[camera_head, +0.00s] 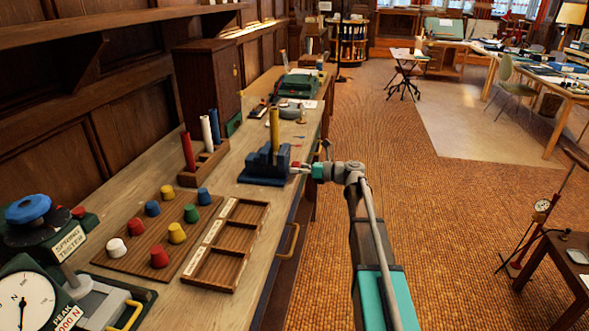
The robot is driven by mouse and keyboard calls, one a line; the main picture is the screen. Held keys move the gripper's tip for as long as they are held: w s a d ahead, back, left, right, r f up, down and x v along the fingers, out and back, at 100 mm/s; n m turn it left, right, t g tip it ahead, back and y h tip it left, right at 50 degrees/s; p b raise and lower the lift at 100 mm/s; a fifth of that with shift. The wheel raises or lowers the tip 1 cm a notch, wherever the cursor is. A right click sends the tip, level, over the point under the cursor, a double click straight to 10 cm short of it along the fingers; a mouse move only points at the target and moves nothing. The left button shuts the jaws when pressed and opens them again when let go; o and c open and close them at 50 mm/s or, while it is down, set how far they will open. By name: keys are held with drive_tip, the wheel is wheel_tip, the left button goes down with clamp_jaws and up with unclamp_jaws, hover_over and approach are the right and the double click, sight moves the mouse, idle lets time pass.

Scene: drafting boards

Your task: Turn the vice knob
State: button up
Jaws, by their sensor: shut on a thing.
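A small blue vice (266,166) stands near the front edge of the wooden bench. A yellow rod (275,128) stands upright at the vice, apparently between its jaws. My gripper (298,169) reaches in from the right at the vice's right side and is shut on the vice knob. The fingers hide most of the knob, and its turn angle cannot be told.
Left of the vice, a wooden rack (203,165) holds upright red, white and blue rods. A board (150,232) with several coloured knobs and a divided tray (228,245) lie nearer. A spring tester (70,245) stands at front left. Open floor lies to the right.

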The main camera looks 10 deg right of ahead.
drive_tip(key=shift+w+d+m, duration=0.1)
drive_tip(key=shift+w+m, duration=0.1)
drive_tip(key=shift+m, duration=2.1)
drive_tip(key=o, duration=1.1)
drive_tip(key=shift+o, duration=0.2)
drive_tip(key=shift+s, duration=0.1)
drive_tip(key=shift+s, duration=0.1)
drive_tip(key=v, duration=1.2)
drive_tip(key=shift+f, duration=0.1)
